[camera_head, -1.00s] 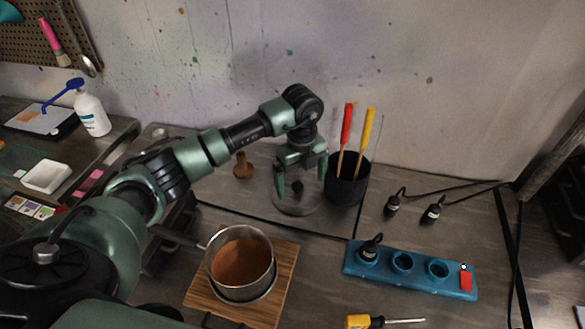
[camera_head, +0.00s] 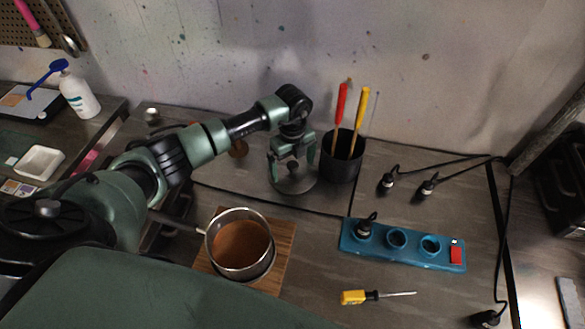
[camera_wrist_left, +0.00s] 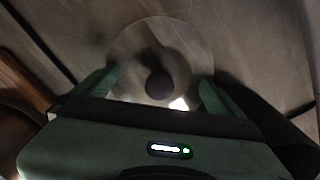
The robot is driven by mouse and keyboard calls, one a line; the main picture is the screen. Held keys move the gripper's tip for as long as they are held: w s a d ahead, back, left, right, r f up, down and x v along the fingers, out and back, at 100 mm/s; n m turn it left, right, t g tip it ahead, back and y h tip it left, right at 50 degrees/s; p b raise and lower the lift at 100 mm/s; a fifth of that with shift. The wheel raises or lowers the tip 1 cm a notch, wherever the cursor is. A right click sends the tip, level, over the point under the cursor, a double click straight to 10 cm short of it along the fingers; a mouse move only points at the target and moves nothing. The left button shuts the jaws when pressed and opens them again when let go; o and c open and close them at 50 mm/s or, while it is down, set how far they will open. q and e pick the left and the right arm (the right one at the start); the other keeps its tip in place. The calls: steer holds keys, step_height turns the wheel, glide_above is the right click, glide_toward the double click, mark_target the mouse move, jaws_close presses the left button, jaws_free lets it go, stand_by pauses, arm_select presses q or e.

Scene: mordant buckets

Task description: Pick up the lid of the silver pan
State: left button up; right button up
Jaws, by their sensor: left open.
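The pan lid (camera_head: 296,186), a clear round disc with a dark knob (camera_head: 292,166), lies flat on the back of the table. It also shows in the left wrist view (camera_wrist_left: 140,38), its knob (camera_wrist_left: 159,86) between my fingers. My left gripper (camera_head: 291,171) is open and points down over the lid, with one finger on each side of the knob; contact cannot be told. The silver pan (camera_head: 269,262), holding brown liquid, stands uncovered on a wooden board (camera_head: 283,242) in front of the lid. My right gripper is not in view.
A black cup (camera_head: 340,168) with red and yellow-handled tools stands close right of the lid. Black cables run at right. The wall rises behind.

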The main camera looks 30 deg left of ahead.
arm_select(q)
steer(key=shift+s, duration=0.1)
steer(key=c, duration=1.4)
jaws_close()
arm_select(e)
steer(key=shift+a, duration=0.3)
arm_select(q)
steer(key=shift+s, duration=0.1)
